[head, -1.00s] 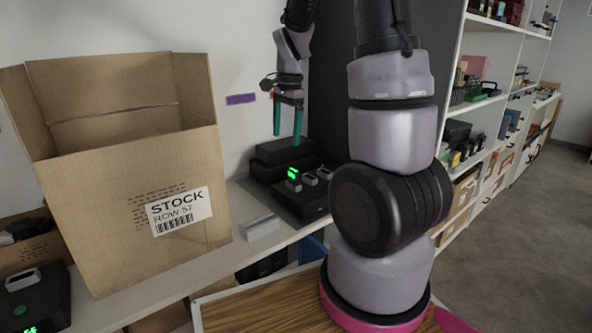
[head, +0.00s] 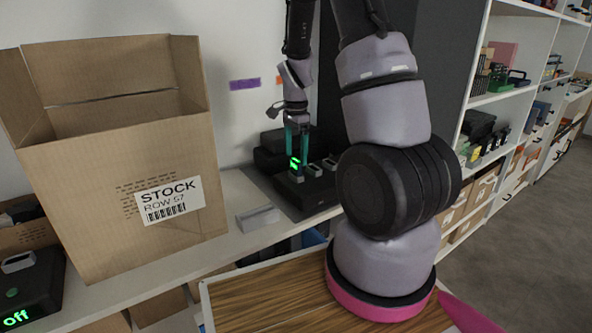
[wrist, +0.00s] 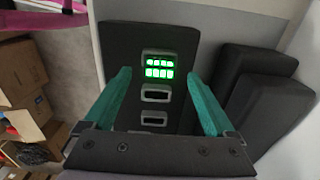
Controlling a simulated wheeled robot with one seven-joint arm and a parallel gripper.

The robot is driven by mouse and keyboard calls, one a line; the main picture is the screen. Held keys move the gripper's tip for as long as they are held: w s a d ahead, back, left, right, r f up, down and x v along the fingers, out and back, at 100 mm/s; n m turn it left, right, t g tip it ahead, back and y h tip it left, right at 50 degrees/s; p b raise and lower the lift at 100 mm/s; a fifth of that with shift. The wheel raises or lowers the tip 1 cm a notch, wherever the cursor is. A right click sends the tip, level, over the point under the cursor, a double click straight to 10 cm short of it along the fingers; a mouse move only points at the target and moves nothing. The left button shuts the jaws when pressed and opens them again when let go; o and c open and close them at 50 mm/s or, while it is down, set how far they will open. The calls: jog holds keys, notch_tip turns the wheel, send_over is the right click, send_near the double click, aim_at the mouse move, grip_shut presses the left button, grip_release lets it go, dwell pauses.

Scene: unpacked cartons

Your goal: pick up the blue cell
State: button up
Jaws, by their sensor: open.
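I cannot make out a blue cell in either view. A black dock (head: 312,200) with several grey-framed slots lies on the white shelf. Its slots show in the wrist view: the far one (wrist: 157,54) has bright green bars (wrist: 159,69) beside it, and the middle (wrist: 156,92) and near (wrist: 154,118) ones look dark inside. My gripper (head: 297,160) is above the dock, pointing down, with teal fingers apart and nothing seen between them. In the wrist view my gripper (wrist: 158,75) has its fingers on either side of the row of slots.
A tall open carton (head: 110,195) labelled STOCK stands left on the shelf (head: 150,270). A small grey block (head: 258,218) lies between it and the dock. Black boxes (wrist: 265,95) sit beside the dock. A black unit (head: 30,290) reading "off" is at far left.

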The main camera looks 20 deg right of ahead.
aim_at(296, 160)
jog(key=shift+f, duration=1.6)
grip_shut()
notch_tip(296, 160, up, 10)
jog(key=shift+r, duration=0.1)
